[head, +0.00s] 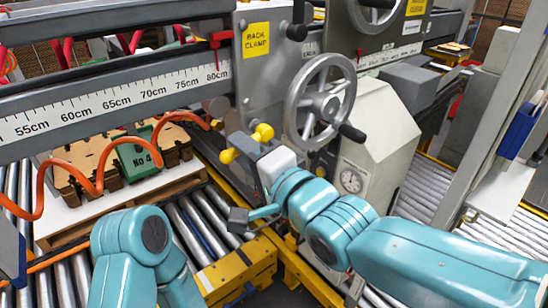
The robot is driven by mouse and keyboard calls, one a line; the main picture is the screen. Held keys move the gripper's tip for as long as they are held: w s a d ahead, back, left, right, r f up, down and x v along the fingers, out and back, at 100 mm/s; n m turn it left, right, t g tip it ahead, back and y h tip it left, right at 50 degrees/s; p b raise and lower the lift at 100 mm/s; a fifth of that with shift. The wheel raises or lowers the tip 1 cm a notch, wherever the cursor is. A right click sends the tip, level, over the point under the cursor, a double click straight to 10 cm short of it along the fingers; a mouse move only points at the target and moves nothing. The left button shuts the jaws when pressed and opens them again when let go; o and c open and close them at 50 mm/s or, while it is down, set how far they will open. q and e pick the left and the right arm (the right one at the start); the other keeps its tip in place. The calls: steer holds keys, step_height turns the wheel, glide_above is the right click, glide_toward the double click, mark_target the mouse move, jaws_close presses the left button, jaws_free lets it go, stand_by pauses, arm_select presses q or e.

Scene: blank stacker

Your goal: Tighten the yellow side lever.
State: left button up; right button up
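The yellow side lever (228,156) shows as yellow knobs on a grey hub, low on the clamp plate and left of the handwheel. More yellow knobs (263,132) sit just to its right. My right gripper (246,190) is just below and right of the lever. One finger with a dark grey pad sticks out to the left with nothing against it. The other finger cannot be made out clearly. The gripper looks open, and I see no grip on the lever. My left arm is at the lower left, and its gripper is not in view.
A grey handwheel (320,102) with a black handle stands close above my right wrist. A ruler beam (110,98) crosses the left side. An orange coiled hose (98,175) hangs over wooden parts on a pallet. Rollers (205,232) and a yellow frame (240,268) lie below.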

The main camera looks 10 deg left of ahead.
steer(key=w+d+f+n+b, duration=0.4)
steer(key=n+b, duration=0.3)
steer(key=n, duration=0.9)
steer(key=p+v, duration=0.1)
steer(key=v, duration=0.7)
steer(key=shift+s+f, duration=0.15)
steer(key=shift+s, duration=0.15)
steer(key=shift+d, duration=0.1)
